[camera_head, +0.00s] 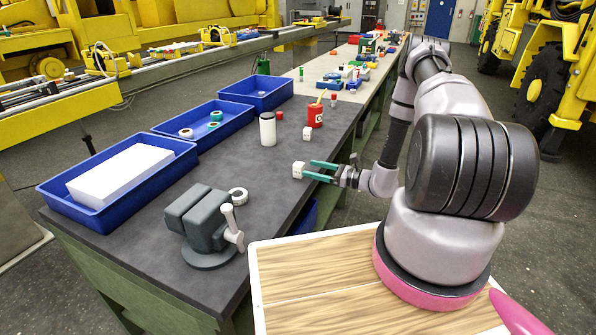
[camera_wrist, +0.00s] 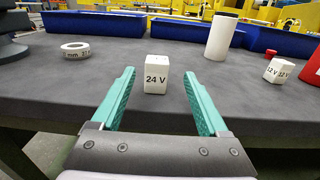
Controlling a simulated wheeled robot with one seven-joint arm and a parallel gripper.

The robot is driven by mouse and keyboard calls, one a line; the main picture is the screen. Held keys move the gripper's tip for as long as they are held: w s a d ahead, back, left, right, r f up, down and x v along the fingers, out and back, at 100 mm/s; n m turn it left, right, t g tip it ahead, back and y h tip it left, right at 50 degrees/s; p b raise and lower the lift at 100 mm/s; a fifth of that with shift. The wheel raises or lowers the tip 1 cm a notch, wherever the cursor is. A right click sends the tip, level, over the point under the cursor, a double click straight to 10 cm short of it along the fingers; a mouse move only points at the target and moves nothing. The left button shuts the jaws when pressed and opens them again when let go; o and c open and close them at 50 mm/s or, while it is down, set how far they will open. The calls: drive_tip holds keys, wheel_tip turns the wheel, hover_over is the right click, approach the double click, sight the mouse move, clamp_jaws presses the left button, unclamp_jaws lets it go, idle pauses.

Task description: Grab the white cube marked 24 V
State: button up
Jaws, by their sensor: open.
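The white cube marked 24 V (camera_wrist: 156,75) stands upright on the dark workbench, in the middle of the wrist view, with its black label facing me. It also shows in the head view (camera_head: 298,170) near the bench's right edge. My gripper (camera_wrist: 158,88) is open, with green fingers pointing at the cube. In the wrist view the cube appears centred between the fingers, at or just beyond their tips. In the head view the gripper (camera_head: 318,170) is just right of the cube. I cannot tell whether the fingers touch it.
A second white cube, marked 12 V (camera_wrist: 279,69), stands to the right, near a red can (camera_head: 315,115). A white cylinder (camera_head: 268,129) stands behind. A labelled tape roll (camera_wrist: 75,49) lies left, beside a grey vise (camera_head: 205,225). Blue trays (camera_head: 255,92) line the far side.

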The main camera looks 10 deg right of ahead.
sight(303, 166)
drive_tip(key=x, duration=0.5)
drive_tip(key=shift+s+a+r, duration=0.1)
drive_tip(key=shift+a+r, duration=0.15)
clamp_jaws()
